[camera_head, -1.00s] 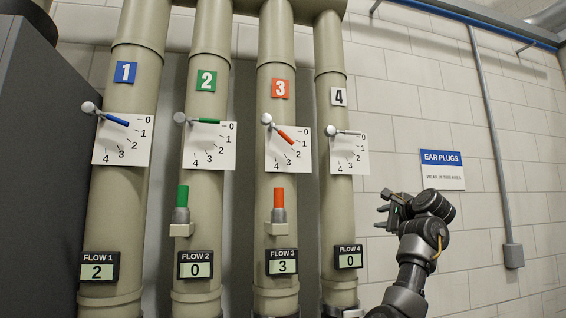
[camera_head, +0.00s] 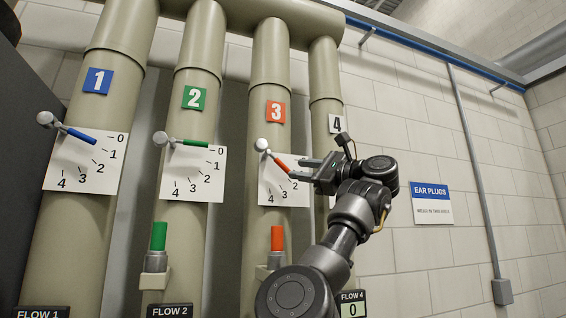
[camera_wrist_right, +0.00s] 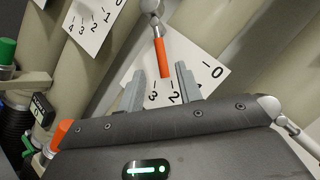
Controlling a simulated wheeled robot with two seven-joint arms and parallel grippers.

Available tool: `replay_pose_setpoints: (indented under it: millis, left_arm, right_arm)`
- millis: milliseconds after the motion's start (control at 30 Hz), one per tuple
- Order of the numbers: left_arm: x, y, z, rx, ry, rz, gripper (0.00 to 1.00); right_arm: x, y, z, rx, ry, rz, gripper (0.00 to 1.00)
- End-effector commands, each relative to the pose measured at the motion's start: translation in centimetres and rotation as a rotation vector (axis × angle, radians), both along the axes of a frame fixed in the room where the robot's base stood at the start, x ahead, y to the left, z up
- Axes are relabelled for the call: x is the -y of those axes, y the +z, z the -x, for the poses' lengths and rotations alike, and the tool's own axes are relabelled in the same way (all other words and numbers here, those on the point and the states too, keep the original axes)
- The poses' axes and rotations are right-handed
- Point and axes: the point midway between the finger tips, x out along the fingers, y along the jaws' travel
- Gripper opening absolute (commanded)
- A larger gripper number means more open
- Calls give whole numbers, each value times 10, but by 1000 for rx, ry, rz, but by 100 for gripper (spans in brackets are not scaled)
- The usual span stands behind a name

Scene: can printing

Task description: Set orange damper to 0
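The orange damper handle (camera_head: 281,164) is on pipe 3, under the orange number 3 sign (camera_head: 275,111). It slants down and right from its pale pivot knob (camera_head: 261,144) across a white dial (camera_head: 268,187), away from the 0 mark. In the right wrist view the orange handle (camera_wrist_right: 161,55) points down between the two grey fingertips, its lower end near the 2. My right gripper (camera_head: 298,168) is open at the dial, fingers around the handle's free end; contact cannot be told. It also shows in the wrist view (camera_wrist_right: 160,78). My left gripper is not in view.
The blue damper (camera_head: 82,135) and green damper (camera_head: 195,143) are to the left. My right arm hides pipe 4's handle, much of its dial and the flow 3 display. An orange-topped fitting (camera_head: 277,238) stands below the dial.

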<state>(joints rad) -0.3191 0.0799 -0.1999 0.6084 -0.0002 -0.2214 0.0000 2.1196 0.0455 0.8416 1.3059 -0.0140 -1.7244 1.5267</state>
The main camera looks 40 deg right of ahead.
Motion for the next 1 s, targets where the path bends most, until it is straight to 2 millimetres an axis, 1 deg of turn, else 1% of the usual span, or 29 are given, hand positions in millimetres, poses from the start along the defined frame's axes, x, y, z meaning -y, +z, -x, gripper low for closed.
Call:
replay_pose_setpoints:
  millis: [33,67,200,300,400,500,633,767,867,1000]
  left_arm:
    - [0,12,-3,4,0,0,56]
    - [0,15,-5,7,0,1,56]
    - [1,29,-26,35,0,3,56]
    - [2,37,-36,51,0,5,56]
    - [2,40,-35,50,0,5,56]
    - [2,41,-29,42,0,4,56]
    - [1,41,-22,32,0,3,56]
    - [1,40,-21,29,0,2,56]
    - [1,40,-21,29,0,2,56]
    - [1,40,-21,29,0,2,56]
  right_arm:
    - [-3,8,-10,-2,1,0,35]
    - [-4,10,-15,-2,0,1,35]
    - [-8,15,-36,-1,-3,-2,35]
    - [-11,17,-48,-1,-4,0,35]
    - [-13,18,-56,-1,-5,-1,35]
    - [-14,18,-60,0,-6,-1,35]
    - [-14,17,-61,0,-6,-1,35]
    - [-14,17,-61,1,-6,-1,35]
    - [-14,17,-61,1,-6,-1,25]
    - [-14,17,-61,1,-6,-1,6]
